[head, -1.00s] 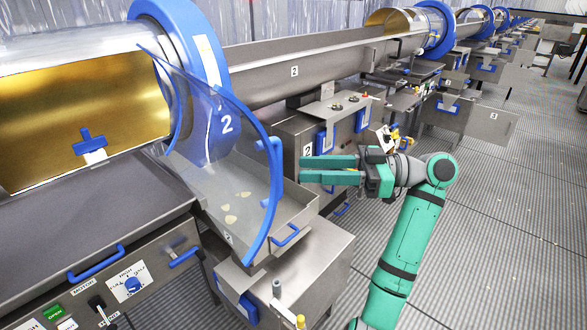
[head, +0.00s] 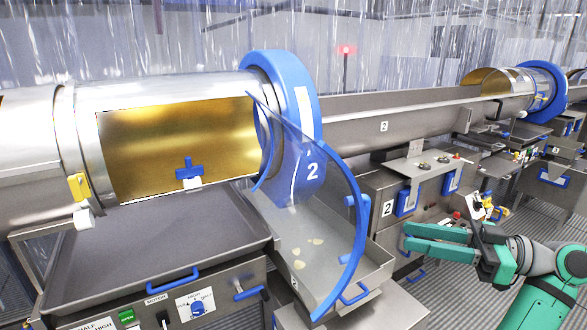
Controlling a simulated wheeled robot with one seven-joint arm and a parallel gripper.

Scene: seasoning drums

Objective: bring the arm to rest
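My gripper (head: 406,237) is at the lower right of the head view, at the end of my green and grey arm. Its two green fingers point left and stand apart with a gap between them. Nothing shows between the fingers. It is in front of the grey machine housing with a "2" label, to the right of the clear blue-edged guard (head: 352,215). Whether the fingertips are clear of the housing is hard to tell.
A seasoning drum (head: 180,140) with a blue ring (head: 297,95) fills the left. Below its mouth a metal tray (head: 375,268) holds a few pale chips. A control panel (head: 195,305) is at the lower left. More drums stand at the upper right; ribbed floor shows at right.

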